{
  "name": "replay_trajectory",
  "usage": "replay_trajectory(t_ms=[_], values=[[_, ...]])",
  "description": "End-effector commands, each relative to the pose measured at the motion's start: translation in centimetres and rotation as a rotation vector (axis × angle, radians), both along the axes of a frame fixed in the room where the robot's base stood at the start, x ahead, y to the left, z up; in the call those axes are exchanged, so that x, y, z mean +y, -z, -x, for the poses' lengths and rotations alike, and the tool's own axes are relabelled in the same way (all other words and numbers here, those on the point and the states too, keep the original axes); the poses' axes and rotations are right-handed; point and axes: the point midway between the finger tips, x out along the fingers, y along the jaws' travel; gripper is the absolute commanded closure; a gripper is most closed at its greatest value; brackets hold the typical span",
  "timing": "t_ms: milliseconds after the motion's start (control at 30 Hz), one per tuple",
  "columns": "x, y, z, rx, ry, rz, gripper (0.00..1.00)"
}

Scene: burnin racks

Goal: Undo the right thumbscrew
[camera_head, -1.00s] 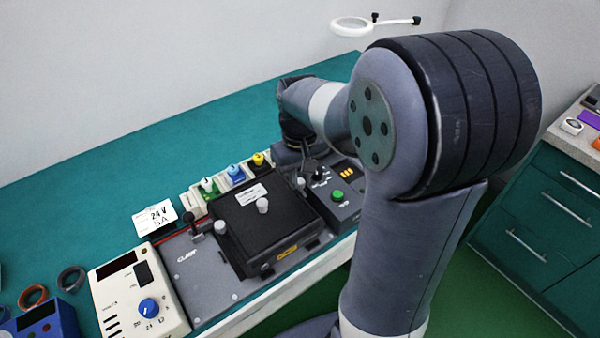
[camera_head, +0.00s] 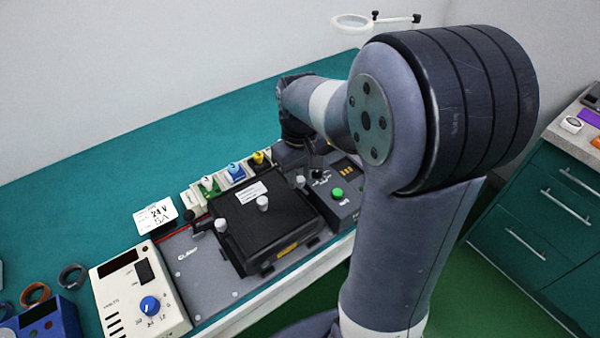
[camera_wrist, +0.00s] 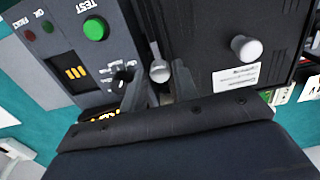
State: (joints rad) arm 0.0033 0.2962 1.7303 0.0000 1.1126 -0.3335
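The black lidded fixture (camera_head: 270,229) sits on the grey clamp plate, with a pale knob (camera_head: 263,203) on its lid. The right thumbscrew (camera_head: 300,181) is a small pale-headed screw at the fixture's right edge, beside the test panel. In the wrist view the thumbscrew (camera_wrist: 160,73) lies between the two fingers of my gripper (camera_wrist: 160,88). The fingers are apart, with a gap visible on both sides of the screw head. Contact is not visible. The left thumbscrew (camera_head: 221,226) stands at the fixture's left edge. In the head view my fingers are hidden.
The test panel (camera_head: 346,211) with a green button and a rotary selector is close on the screw's right. Green, blue and yellow connectors (camera_head: 235,171) stand behind the fixture. A cream power supply (camera_head: 139,300) and a 24 V card (camera_head: 156,216) are to the left.

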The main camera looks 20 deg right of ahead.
Motion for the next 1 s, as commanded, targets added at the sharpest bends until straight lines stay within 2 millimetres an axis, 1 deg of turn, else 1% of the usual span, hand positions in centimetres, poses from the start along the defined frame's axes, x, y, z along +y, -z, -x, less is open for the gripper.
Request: replay_trajectory(t_ms=[33,133,167,367,467,567,800,900,1000], values=[[0.0,0.0,0.0,0.001,0.000,0.000,0.68],[0.0,0.0,0.0,0.001,0.000,0.000,0.59],[0.0,0.0,0.0,0.001,0.000,0.000,0.59],[0.0,0.0,0.1,0.002,0.001,0.000,0.59],[0.0,-0.5,0.0,0.000,0.001,0.000,0.59],[0.0,-1.8,0.0,-0.002,0.001,0.000,0.59],[0.0,-6.7,0.0,-0.002,0.001,0.000,0.59],[0.0,-8.5,0.0,-0.003,0.001,0.000,0.59],[0.0,-9.8,0.0,-0.001,0.000,0.000,0.59]])
